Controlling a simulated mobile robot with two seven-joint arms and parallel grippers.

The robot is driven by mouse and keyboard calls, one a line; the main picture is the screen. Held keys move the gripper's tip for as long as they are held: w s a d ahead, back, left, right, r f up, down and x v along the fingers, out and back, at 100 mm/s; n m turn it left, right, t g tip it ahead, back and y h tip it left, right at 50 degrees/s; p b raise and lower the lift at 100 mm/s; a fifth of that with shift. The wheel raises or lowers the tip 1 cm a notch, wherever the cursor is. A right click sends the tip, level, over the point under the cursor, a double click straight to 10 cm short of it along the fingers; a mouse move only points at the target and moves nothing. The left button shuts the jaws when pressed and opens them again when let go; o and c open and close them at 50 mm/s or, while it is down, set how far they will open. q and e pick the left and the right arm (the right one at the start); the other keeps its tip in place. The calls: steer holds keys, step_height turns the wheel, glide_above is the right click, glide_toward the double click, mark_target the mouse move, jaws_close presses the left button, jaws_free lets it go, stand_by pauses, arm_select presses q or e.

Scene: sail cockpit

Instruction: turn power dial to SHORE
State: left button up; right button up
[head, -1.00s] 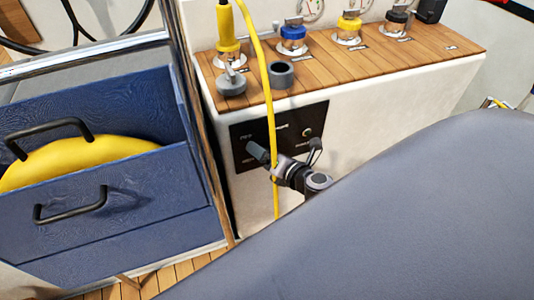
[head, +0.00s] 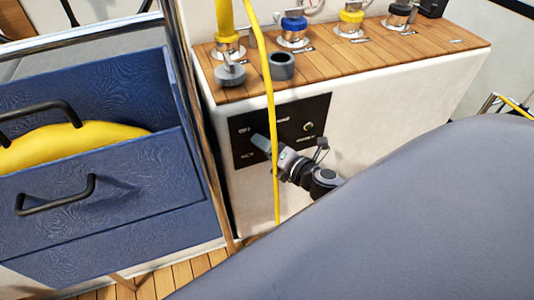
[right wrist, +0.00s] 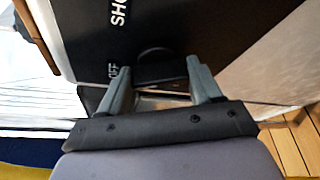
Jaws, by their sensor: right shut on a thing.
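The black power panel (head: 298,110) is on the white front of the console in the head view, with small pale labels too small to read there. My right gripper (head: 261,143) is at the panel's left part, behind a hanging yellow cable. In the right wrist view the panel (right wrist: 205,28) shows part of a label, "SHO", and "OFF" beside the left finger. My right gripper (right wrist: 158,82) is shut on the black dial (right wrist: 160,72), one grey finger on each side. The dial's pointer is not clear. My left gripper is not in view.
The yellow cable (head: 270,100) hangs down across the panel and my right gripper. A blue drawer (head: 110,190) with black handles stands open at left, a yellow thing inside. Several coloured caps line the wooden console top (head: 350,58).

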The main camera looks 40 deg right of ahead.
arm_select(q)
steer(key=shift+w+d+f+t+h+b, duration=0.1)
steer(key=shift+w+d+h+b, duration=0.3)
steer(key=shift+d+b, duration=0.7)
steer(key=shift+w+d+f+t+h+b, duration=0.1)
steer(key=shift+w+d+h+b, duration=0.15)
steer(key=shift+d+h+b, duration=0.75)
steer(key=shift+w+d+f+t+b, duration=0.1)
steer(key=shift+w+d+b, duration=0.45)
steer(key=shift+b, duration=1.05)
arm_select(e)
steer(key=shift+f+m+t+h, duration=0.1)
steer(key=shift+m+t, duration=0.75)
steer(key=shift+m, duration=1.6)
steer(key=shift+f+m+t+h, duration=0.1)
steer(key=shift+m+t, duration=0.8)
steer(key=shift+m, duration=1.5)
steer(key=shift+f+m+t+h, duration=0.1)
steer(key=shift+m+t, duration=0.75)
steer(key=shift+m, duration=1.6)
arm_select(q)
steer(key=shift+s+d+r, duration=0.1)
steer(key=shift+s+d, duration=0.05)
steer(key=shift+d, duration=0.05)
arm_select(e)
steer(key=o, duration=1.1)
steer(key=shift+c, duration=0.2)
